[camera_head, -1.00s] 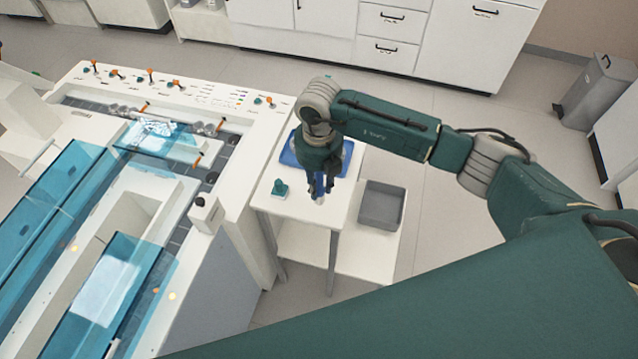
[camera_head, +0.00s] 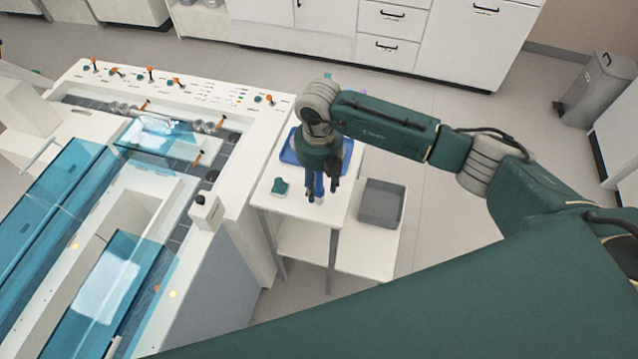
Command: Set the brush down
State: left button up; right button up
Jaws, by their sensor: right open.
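My right gripper (camera_head: 322,191) is above the small white side table, pointing down with its fingers apart. A slim blue thing with a pale lower end, which looks like the brush (camera_head: 319,184), stands roughly upright between the fingers. The gripper hides much of it, and I cannot tell whether its lower end touches the table top (camera_head: 297,205). My left gripper is not in view.
A teal block (camera_head: 280,187) lies left of the gripper on the table. A blue tray (camera_head: 289,156) is behind it, partly hidden. A grey bin (camera_head: 381,204) sits on a lower shelf at right. The large tube-track machine (camera_head: 232,190) stands close at left.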

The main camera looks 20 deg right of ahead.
notch_tip(320, 180, up, 11)
jog(key=b, duration=0.3)
jog(key=shift+f, duration=0.15)
jog(key=shift+r, duration=0.5)
jog(key=shift+f, duration=0.1)
